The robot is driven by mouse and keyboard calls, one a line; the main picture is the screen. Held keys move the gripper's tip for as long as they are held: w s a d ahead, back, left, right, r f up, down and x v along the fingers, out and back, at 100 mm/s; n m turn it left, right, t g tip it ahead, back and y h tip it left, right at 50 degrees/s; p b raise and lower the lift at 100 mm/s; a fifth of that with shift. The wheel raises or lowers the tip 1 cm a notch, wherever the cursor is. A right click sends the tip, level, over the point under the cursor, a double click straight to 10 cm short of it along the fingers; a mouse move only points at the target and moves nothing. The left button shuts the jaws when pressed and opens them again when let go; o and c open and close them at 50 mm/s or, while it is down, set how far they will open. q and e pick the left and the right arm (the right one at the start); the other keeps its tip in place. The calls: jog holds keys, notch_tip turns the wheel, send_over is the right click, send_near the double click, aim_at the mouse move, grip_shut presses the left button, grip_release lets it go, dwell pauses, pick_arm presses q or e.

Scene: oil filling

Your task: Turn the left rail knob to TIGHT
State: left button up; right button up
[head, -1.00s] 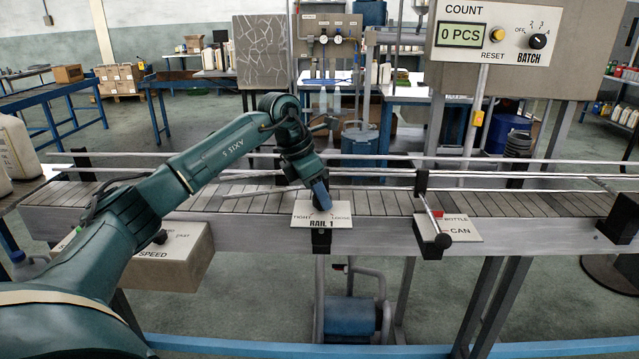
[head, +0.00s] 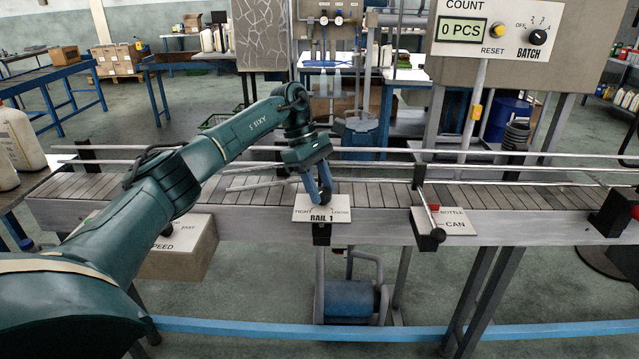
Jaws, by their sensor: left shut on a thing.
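The left rail knob is a small dark knob (head: 321,198) on the white RAIL 1 plate (head: 322,215) at the front edge of the conveyor. TIGHT is printed on the plate's left and LOOSE on its right. My left gripper (head: 319,196) reaches down from above and its blue fingers are shut on the knob. The fingers hide much of the knob, so I cannot tell where it points. My right gripper is not in view.
The slatted conveyor (head: 380,195) with metal guide rails runs across the view. A BOTTLE/CAN plate (head: 455,222) with a red-and-black lever stands to the right. A SPEED box (head: 180,250) is partly behind my left arm. White jugs (head: 20,140) stand at the far left.

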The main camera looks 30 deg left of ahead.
pick_arm(q)
jog(key=shift+w+m+g, duration=0.1)
jog(key=shift+m+g, duration=0.4)
jog(key=shift+m, duration=0.8)
jog(key=o, duration=1)
jog(key=shift+r, duration=0.1)
